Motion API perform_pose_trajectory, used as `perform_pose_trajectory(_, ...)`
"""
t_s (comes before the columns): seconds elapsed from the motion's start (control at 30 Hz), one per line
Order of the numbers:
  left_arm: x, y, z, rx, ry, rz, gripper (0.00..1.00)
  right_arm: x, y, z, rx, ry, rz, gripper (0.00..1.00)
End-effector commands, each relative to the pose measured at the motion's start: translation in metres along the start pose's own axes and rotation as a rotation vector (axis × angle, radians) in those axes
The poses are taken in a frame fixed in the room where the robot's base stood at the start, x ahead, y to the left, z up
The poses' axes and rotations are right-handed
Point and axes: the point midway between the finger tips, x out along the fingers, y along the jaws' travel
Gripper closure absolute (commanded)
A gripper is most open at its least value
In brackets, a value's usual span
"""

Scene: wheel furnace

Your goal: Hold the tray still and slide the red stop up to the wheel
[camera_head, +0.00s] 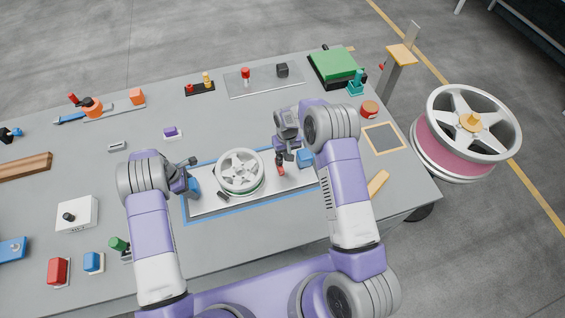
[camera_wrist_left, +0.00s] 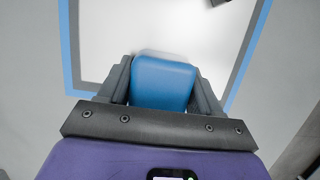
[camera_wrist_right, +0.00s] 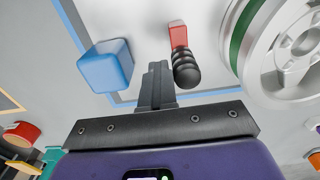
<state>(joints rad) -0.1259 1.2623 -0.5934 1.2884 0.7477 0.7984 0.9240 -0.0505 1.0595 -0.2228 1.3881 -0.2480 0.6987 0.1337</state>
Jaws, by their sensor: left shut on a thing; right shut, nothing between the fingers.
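The tray (camera_head: 206,205) is a pale plate with a blue handle at each end. The silver spoked wheel (camera_head: 241,170) with a green band lies on it. My left gripper (camera_head: 190,180) is shut on the left blue handle (camera_wrist_left: 160,82). The red stop (camera_head: 281,171) is on the tray, right of the wheel with a gap between; its black ribbed knob (camera_wrist_right: 185,68) shows in the right wrist view. My right gripper (camera_wrist_right: 157,85) is shut and empty, its fingertips beside the knob, between it and the right blue handle (camera_wrist_right: 105,65). Whether they touch the knob is unclear.
A blue outline surrounds the tray on the grey table (camera_head: 130,185). A small dark piece (camera_head: 223,195) lies by the wheel's lower left. A wooden block (camera_head: 378,184) and a dark framed square (camera_head: 385,138) are at right. A larger wheel stack (camera_head: 466,135) stands beyond the table.

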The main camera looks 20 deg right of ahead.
Motion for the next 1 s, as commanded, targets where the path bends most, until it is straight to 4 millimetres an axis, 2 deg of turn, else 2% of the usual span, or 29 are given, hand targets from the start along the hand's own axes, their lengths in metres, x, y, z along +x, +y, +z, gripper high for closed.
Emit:
perform_pose_trajectory(0.03,0.002,-0.001,0.003,0.003,-0.005,-0.003,1.0,0.0,-0.009,0.001,-0.006,-0.001,-0.008,1.0)
perform_pose_trajectory(1.0,0.002,0.0,0.008,0.006,-0.013,-0.002,1.0,0.0,-0.049,0.001,-0.007,-0.001,-0.011,1.0)
